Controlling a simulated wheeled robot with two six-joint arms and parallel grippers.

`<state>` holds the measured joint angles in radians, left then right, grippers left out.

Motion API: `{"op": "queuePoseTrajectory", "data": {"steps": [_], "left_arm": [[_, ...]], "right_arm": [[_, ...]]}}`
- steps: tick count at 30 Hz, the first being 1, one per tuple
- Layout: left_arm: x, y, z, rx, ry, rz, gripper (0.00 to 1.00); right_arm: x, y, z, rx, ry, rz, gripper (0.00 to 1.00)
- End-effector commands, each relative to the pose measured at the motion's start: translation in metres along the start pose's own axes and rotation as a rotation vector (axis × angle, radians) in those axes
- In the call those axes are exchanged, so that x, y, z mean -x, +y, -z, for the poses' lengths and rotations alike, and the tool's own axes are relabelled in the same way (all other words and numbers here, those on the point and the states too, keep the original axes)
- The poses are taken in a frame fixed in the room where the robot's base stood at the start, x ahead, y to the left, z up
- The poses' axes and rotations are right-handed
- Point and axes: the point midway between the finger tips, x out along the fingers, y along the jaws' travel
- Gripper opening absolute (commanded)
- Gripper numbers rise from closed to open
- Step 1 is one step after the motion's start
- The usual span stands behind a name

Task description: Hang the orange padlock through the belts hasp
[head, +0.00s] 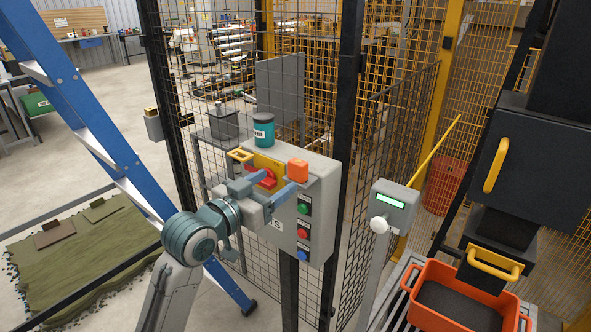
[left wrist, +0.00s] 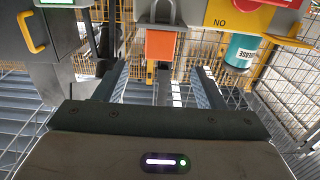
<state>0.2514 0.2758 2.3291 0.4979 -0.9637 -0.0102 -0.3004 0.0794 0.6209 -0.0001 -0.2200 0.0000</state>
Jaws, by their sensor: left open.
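In the wrist view the padlock lies ahead, in line with the gap between the fingers. A red switch part (head: 266,181) sits on a yellow plate (head: 268,163), partly behind my gripper. I cannot make out the belts hasp clearly. My right gripper is not in view.
A teal grease tin (head: 264,131) stands on top of the box. A grey post with a lit screen (head: 391,198) stands to the right, and an orange crate (head: 430,310) sits lower right. Mesh fencing is behind; a blue ladder (head: 85,120) is at left.

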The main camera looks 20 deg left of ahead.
Motion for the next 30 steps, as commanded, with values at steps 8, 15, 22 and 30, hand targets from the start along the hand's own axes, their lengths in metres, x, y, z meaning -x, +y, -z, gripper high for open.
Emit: {"op": "queuePoseTrajectory", "data": {"steps": [8,15,22,30], "left_arm": [[-0.035,0.000,0.001,0.004,0.000,0.000,0.64],[-0.058,0.000,-0.001,0.006,-0.003,-0.001,0.64],[-0.087,-0.001,-0.006,0.003,-0.001,0.000,0.64],[-0.090,-0.001,-0.008,0.000,0.000,0.001,0.64]], "right_arm": [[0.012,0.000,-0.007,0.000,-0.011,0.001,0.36],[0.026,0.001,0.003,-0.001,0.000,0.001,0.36],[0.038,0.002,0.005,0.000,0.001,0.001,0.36],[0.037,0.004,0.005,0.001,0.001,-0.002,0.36]]}}
